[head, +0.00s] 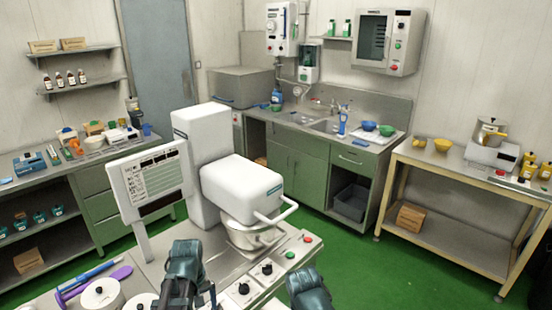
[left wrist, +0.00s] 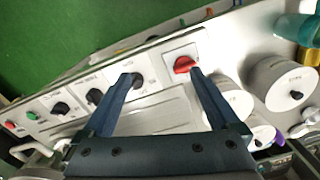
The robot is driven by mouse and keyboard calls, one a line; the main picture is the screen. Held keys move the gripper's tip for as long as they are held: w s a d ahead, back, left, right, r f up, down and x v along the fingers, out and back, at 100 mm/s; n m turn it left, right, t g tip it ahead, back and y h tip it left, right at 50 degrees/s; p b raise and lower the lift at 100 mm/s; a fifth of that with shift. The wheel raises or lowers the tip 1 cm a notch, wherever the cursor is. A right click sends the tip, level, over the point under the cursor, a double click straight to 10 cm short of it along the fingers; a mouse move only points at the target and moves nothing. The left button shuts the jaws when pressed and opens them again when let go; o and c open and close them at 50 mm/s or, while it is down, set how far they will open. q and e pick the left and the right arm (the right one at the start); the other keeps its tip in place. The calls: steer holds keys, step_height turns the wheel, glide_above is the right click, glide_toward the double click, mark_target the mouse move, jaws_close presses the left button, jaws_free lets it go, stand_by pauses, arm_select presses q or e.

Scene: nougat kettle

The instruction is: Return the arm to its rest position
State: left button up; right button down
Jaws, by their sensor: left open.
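My left gripper (head: 186,272) is low in the middle of the head view, over the near part of the kettle machine's steel top. In the left wrist view its two fingers (left wrist: 161,77) are spread with nothing between them. Beyond the fingertips are a red knob (left wrist: 184,64) and black knobs (left wrist: 95,96) on the control panel. The tips appear close to the panel; whether they touch it I cannot tell. My right gripper (head: 308,288) shows only partly at the bottom edge of the head view, right of the left one; its fingers cannot be made out.
The white kettle machine (head: 240,185) with its steel bowl (head: 252,232) stands just ahead. A display screen (head: 150,182) rises at left. White-lidded pots (head: 103,294) and a purple utensil (head: 108,280) lie at lower left. Green floor (head: 385,268) is clear at right, before a side table (head: 460,178).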

arm_select(q)
steer(key=s+d+f+m+b, duration=0.1)
steer(key=s+d+f+m, duration=0.1)
steer(key=d, duration=0.4)
steer(key=s+d+f+m+b, duration=0.2)
steer(key=s+d+m, duration=0.1)
steer(key=d+m, duration=0.2)
steer(key=s+d+f+m+y+b, duration=0.1)
steer(key=s+d+m, duration=0.1)
steer(key=d, duration=0.5)
steer(key=shift+s+d+f+m+b, duration=0.15)
steer(key=shift+s+f+m+b, duration=0.2)
steer(key=shift+m, duration=0.45)
steer(key=shift+w, duration=0.1)
